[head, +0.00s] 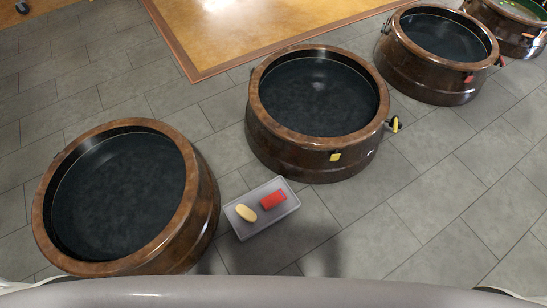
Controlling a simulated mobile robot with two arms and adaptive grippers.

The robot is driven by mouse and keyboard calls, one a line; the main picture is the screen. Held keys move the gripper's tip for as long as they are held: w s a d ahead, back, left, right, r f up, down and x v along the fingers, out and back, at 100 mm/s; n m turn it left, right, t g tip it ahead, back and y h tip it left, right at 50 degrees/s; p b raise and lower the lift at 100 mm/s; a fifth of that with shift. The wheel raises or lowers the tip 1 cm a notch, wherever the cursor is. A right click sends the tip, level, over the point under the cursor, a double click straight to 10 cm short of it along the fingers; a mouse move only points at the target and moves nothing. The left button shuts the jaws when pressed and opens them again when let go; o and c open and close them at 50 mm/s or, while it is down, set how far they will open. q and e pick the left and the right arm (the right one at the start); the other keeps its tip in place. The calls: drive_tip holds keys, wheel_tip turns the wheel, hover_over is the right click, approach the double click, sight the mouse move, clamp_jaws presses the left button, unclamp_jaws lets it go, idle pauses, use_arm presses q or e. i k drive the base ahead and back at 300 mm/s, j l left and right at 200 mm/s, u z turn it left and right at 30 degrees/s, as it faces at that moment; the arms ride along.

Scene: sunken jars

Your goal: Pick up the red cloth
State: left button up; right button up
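The red cloth (272,199) lies folded in the right part of a pale grey tray (253,230) on the floor. A yellow oval thing (246,212), possibly a sponge, lies in the same tray just left of the cloth, apart from it. Neither of my grippers shows in the head view, so nothing is seen touching the cloth.
Large brown round jars stand around the tray: one (207,221) close on its left, one (300,154) just behind it, others (416,84) farther back right. An orange-tan floor panel (240,25) lies behind. Grey tiled floor (430,190) to the right is clear.

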sight(279, 196)
drive_tip(key=k+l+u, duration=0.1)
drive_tip(key=k, duration=0.35)
drive_tip(key=i+l+u, duration=0.15)
drive_tip(key=i+l, duration=0.25)
drive_tip(key=i+l+u, duration=0.15)
drive_tip(key=i+l, duration=0.2)
drive_tip(key=l, duration=0.15)
drive_tip(key=i+l+u, duration=0.15)
drive_tip(key=i+l, duration=0.2)
drive_tip(key=l, duration=0.2)
